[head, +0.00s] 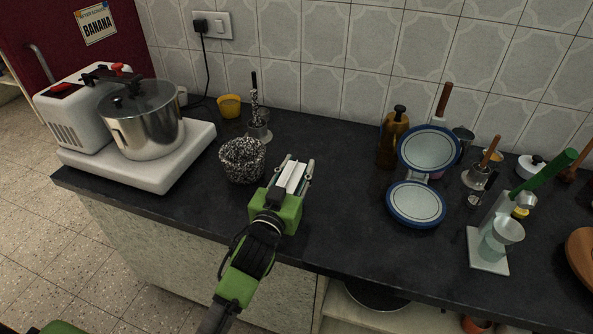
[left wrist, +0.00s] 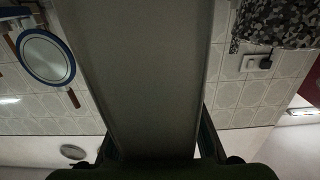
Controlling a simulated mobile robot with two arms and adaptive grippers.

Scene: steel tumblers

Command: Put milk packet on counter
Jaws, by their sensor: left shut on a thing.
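My left gripper (head: 294,176) is over the dark counter (head: 335,222), shut on a pale, flat-sided packet (head: 290,179), which I take to be the milk packet. In the left wrist view the packet (left wrist: 150,80) is a large grey slab filling the middle, with the fingers on both its sides near the bottom. In the head view only its narrow white top shows between the fingers. I cannot tell whether its base touches the counter. My right gripper is not in view.
A black-and-white speckled pot (head: 242,162) stands close left of the gripper. The counter between gripper and plates is clear.

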